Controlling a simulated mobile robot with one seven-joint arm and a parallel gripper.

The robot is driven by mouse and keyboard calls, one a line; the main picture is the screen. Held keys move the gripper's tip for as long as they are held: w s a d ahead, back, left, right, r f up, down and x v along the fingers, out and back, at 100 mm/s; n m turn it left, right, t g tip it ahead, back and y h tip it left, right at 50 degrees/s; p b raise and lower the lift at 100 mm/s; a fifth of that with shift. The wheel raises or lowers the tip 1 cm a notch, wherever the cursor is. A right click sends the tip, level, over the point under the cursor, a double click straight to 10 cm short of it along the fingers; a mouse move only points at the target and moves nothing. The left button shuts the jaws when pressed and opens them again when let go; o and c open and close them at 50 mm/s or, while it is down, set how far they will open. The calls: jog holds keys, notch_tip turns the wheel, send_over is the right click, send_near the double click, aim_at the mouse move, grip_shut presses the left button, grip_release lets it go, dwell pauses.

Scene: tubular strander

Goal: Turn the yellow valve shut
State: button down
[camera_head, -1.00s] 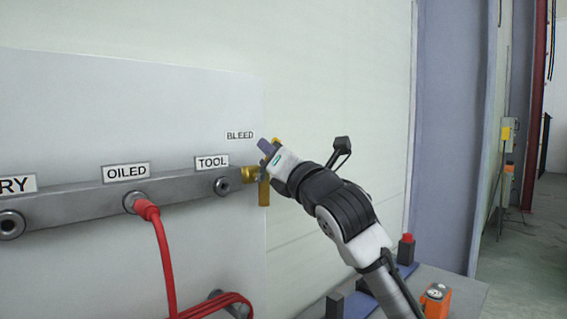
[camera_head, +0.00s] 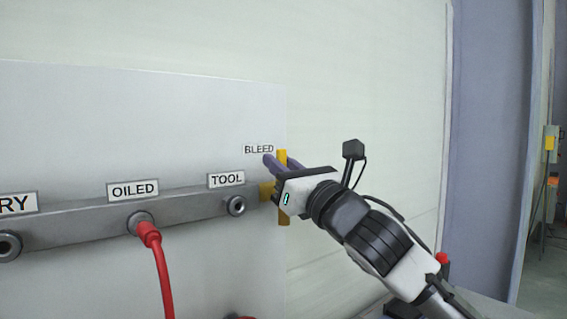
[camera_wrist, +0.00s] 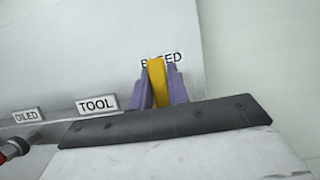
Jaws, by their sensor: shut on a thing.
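The yellow valve sits at the right end of the grey manifold bar, below the BLEED label (camera_head: 259,149). Its yellow handle (camera_head: 282,157) stands upright in the head view, showing above and below my gripper. The brass-coloured valve body (camera_head: 266,191) is partly hidden behind my gripper. My gripper (camera_head: 279,163) has purple fingers and is shut on the handle. In the wrist view the yellow handle (camera_wrist: 157,82) stands between the two fingers of my gripper (camera_wrist: 159,88), in front of the BLEED label. The lower handle is hidden there by the gripper housing.
The TOOL port (camera_head: 236,206) is close to the left of the valve. A red hose (camera_head: 160,270) hangs from the OILED port (camera_head: 139,221). The pale wall to the right of the panel is clear near my arm. A blue-grey pillar (camera_head: 490,150) stands farther right.

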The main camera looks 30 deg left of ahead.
jog(key=shift+f, duration=0.1)
jog(key=c, duration=1.3)
grip_release()
jog(key=shift+c, duration=0.2)
jog(key=shift+d, duration=0.1)
jog(key=b+v, duration=0.2)
jog(key=v, duration=1.1)
jog(key=shift+d+f+b, duration=0.2)
jog(key=shift+d+b, duration=0.05)
jog(key=shift+b, duration=0.1)
jog(key=shift+s, duration=0.15)
